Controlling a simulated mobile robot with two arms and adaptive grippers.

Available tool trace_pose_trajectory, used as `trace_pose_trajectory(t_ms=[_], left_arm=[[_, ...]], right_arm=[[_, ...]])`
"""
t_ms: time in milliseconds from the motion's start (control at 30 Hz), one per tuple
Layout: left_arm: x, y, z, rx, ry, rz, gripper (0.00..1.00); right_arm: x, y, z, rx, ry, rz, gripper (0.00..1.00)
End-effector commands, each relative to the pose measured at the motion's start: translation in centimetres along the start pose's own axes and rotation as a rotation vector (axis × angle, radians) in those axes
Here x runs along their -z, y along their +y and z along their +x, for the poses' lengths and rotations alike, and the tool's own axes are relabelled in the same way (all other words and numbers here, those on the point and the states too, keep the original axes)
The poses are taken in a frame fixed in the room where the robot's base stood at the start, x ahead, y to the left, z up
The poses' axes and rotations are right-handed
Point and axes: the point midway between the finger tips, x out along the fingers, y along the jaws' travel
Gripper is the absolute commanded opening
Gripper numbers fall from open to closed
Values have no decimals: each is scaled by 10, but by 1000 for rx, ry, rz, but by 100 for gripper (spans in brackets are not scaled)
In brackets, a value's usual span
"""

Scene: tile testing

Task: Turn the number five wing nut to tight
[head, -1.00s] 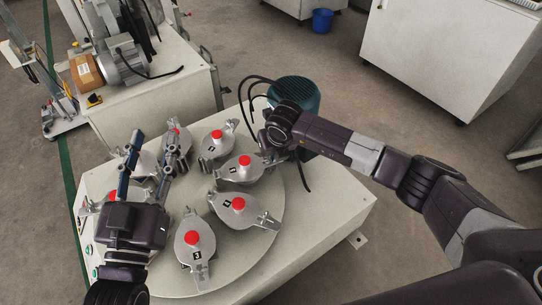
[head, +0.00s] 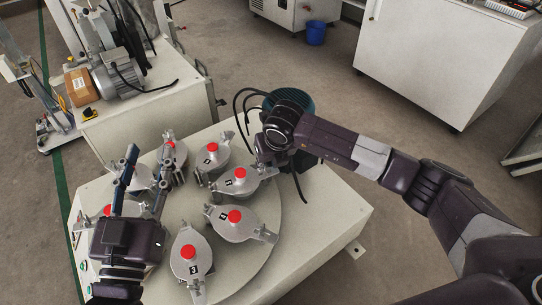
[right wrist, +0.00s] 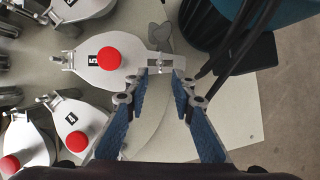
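The number five pot (right wrist: 93,76) has a flat metal lid, a red knob and a black "5" label. In the head view it is the pot (head: 238,180) beside my right gripper (head: 264,166). Its wing nut and clamp (right wrist: 160,64) are at the lid's right end in the right wrist view. My right gripper (right wrist: 162,73) has its blue fingers apart, one on each side of the clamp. I cannot tell whether the tips touch it. My left gripper (head: 147,157) is open and empty, over the turntable's left side.
Several similar pots with red knobs stand in a ring on the round turntable (head: 207,227), including number three (head: 188,255). A teal motor (head: 297,99) with black cables is close behind my right gripper. The turntable's middle is bare.

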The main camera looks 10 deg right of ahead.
Motion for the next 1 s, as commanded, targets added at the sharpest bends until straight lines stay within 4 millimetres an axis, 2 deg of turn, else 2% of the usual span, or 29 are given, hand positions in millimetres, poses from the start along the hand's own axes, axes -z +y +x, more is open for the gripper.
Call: trace_pose_trajectory(t_ms=[100,200,400,1000], left_arm=[[0,0,0,0,0,0,40],[0,0,0,1,0,0,40],[0,0,0,1,0,0,40],[-1,0,0,1,-6,0,40]], right_arm=[[-1,0,-27,-1,-4,-2,23],[-1,0,-46,0,-3,-1,23],[0,0,-67,1,0,0,23],[0,0,-72,1,0,0,23]])
